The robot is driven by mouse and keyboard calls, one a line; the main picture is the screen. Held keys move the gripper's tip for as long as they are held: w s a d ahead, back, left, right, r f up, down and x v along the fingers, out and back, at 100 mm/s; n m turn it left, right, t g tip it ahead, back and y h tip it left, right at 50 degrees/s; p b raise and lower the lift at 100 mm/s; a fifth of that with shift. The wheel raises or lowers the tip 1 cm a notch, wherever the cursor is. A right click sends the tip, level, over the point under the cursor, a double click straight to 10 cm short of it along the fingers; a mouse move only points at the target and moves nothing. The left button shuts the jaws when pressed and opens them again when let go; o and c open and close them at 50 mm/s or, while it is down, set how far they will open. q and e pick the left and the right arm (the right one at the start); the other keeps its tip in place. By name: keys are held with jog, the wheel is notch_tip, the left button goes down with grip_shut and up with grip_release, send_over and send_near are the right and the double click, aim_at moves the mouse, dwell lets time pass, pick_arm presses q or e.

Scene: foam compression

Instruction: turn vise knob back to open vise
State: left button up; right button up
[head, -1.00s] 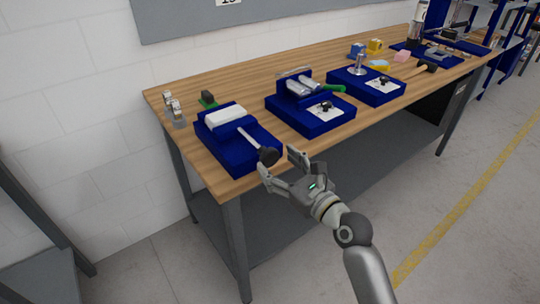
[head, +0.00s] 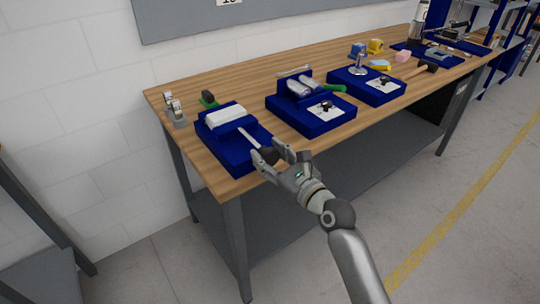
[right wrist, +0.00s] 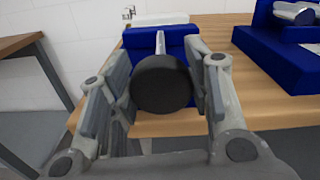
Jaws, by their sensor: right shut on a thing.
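The vise (head: 226,118) is a blue block with a white piece in its top, at the near left end of the wooden bench. Its pale screw rod (head: 249,138) runs toward the bench's front edge and ends in a dark round knob (head: 265,156). In the right wrist view the black knob (right wrist: 161,84) sits between the two fingers. My right gripper (head: 271,157) is shut on the knob, with one finger on each side; it also fills the right wrist view (right wrist: 163,90). My left gripper is not in view.
A second blue fixture (head: 310,108) stands to the right of the vise, with a third (head: 367,85) beyond it. Small clamps (head: 174,109) stand at the bench's left end. Free space lies in front of the wooden bench (head: 215,178).

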jog(key=shift+n, duration=0.3)
